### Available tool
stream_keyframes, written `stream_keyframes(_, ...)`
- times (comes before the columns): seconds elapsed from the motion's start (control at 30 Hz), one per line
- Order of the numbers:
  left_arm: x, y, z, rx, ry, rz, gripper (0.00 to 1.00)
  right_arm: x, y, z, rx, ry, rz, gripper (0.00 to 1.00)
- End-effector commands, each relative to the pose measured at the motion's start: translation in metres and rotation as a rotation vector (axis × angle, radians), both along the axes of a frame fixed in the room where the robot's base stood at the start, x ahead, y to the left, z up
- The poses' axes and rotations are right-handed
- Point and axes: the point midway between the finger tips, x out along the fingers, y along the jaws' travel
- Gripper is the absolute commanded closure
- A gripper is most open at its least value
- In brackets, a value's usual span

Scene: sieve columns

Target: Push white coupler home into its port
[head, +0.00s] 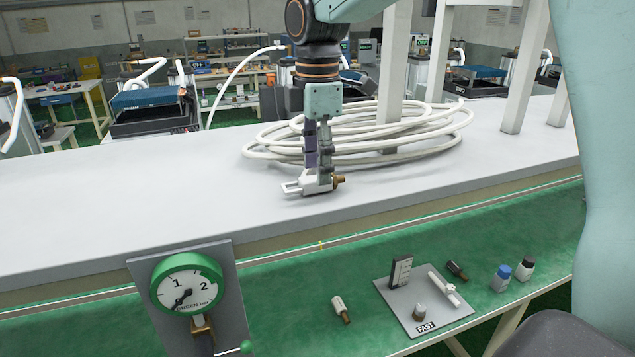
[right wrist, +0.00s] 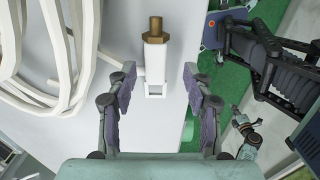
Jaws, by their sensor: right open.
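A white block-shaped fitting with a brass hexagonal end (head: 295,187) lies on the grey bench; I take it for the white coupler but cannot be sure. In the right wrist view it (right wrist: 156,68) lies ahead of the fingers, its brass end pointing away. My right gripper (head: 318,181) points down at it and hides part of it. In the right wrist view the right gripper (right wrist: 158,78) is open, with a finger on each side of the fitting's near end and gaps between. I cannot make out a port that matches it. My left gripper is not in view.
Loops of white hose (head: 270,142) lie behind the gripper around a white post. A green-rimmed gauge (head: 187,283) stands at the front. On the lower green surface are a grey plate (head: 440,325), a white-and-brass piece (head: 341,309) and small bottles (head: 502,278). The bench's left part is clear.

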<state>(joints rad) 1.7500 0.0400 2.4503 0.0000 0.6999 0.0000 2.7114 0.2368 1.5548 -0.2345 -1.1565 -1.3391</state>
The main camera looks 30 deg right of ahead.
Motion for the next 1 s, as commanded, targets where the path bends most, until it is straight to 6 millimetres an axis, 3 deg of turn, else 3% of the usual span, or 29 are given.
stream_keyframes(0.2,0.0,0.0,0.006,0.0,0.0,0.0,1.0,0.001,-0.001,-0.025,-0.001,0.002,0.001,0.49)
stream_keyframes(0.5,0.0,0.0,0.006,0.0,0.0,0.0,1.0,0.004,-0.001,-0.029,-0.001,0.0,0.0,0.5)
stream_keyframes(1.0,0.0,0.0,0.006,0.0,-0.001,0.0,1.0,0.004,-0.001,-0.029,-0.001,0.0,0.0,0.92)
